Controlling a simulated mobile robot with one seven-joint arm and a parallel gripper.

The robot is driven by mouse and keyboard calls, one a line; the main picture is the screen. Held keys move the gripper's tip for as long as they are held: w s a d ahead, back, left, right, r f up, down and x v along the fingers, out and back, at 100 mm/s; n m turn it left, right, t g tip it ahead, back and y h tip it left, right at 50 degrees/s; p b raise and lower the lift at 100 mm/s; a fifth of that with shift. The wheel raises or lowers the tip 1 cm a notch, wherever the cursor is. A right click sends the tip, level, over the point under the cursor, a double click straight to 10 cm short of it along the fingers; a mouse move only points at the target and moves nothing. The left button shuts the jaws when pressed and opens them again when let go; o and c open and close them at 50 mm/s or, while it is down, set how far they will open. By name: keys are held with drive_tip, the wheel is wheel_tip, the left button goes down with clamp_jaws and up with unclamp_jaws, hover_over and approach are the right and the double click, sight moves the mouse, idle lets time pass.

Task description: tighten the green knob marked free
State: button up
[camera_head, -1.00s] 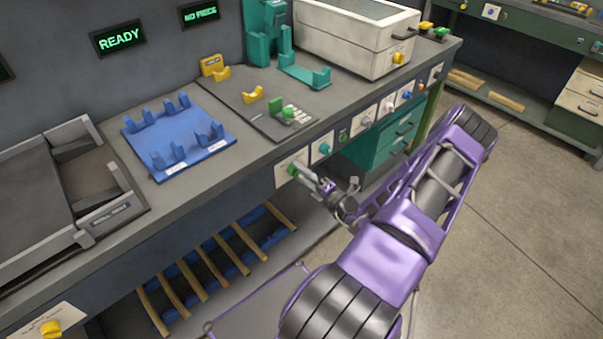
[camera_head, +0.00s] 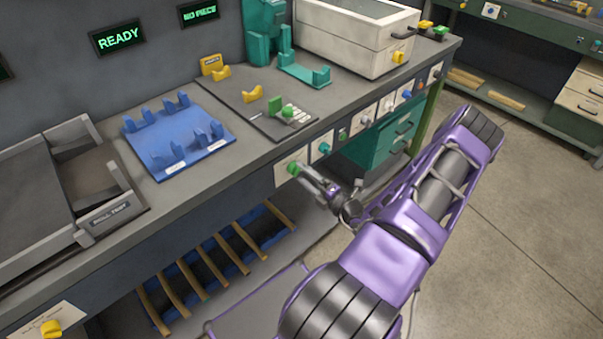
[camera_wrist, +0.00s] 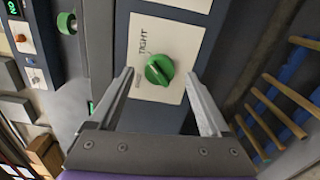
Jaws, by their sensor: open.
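The green knob (camera_wrist: 159,69) is round with a pale pointer line and sits on a white plate (camera_wrist: 176,42) on the bench's front face. The word TIGHT reads beside it; a second, fainter mark on its other side is too small to read. In the head view the green knob (camera_head: 293,168) is at the bench front edge, at the tip of my gripper (camera_head: 303,174). In the wrist view my gripper (camera_wrist: 162,75) is open, one finger on each side of the knob, with gaps between. I cannot tell how deep the fingertips reach.
More control plates with a teal knob (camera_head: 324,148) and others run right along the bench front. A blue cradle fixture (camera_head: 215,150) stands on the bench top. Below is a rack of wooden rods (camera_head: 228,256). Open floor (camera_head: 520,210) lies to the right.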

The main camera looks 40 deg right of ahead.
drive_tip(key=s+d, duration=0.1)
drive_tip(key=s, duration=1.4)
drive_tip(key=shift+s, duration=0.35)
drive_tip(key=shift+d, duration=0.1)
